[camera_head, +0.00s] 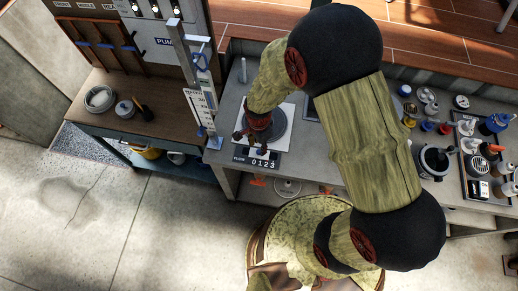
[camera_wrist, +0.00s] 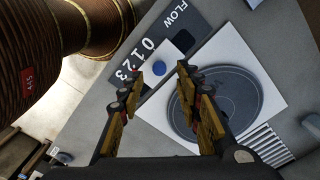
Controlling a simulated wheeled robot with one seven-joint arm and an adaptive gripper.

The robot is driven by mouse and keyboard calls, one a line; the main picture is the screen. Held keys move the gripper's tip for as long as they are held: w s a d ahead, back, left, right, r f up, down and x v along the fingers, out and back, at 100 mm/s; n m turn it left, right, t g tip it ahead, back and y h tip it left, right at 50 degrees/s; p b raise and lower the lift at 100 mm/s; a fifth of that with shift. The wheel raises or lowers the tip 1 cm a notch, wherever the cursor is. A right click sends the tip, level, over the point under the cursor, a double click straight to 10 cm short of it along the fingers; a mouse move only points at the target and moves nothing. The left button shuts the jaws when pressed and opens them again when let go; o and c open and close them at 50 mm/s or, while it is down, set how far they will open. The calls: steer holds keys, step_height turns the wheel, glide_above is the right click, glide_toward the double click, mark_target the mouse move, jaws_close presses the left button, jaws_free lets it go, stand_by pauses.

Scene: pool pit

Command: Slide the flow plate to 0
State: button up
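The flow panel (camera_wrist: 170,22) is dark grey with white letters FLOW and digits 0 to 3; it also shows in the head view (camera_head: 252,158) at the front edge of the grey bench. Beside the digits is a white flow plate (camera_wrist: 154,58) with a round blue knob (camera_wrist: 158,68). The knob appears closest to the 1, though the slanted view makes this uncertain. My gripper (camera_wrist: 158,77) is open, its fingertips on either side of the knob in the picture. I cannot tell whether they touch it. In the head view, my gripper (camera_head: 252,138) hides the plate.
A round dark disc (camera_wrist: 225,100) on a white square lies right of the panel. A tall gauge stand (camera_head: 203,105) rises left of my gripper. Bottles and cups crowd the bench's right side, near a dark pot (camera_head: 434,160). The floor at front left is clear.

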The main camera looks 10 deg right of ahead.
mark_target(259, 151)
steer(key=shift+f, duration=1.95)
steer(key=shift+c, duration=0.3)
steer(key=c, duration=0.7)
jaws_close()
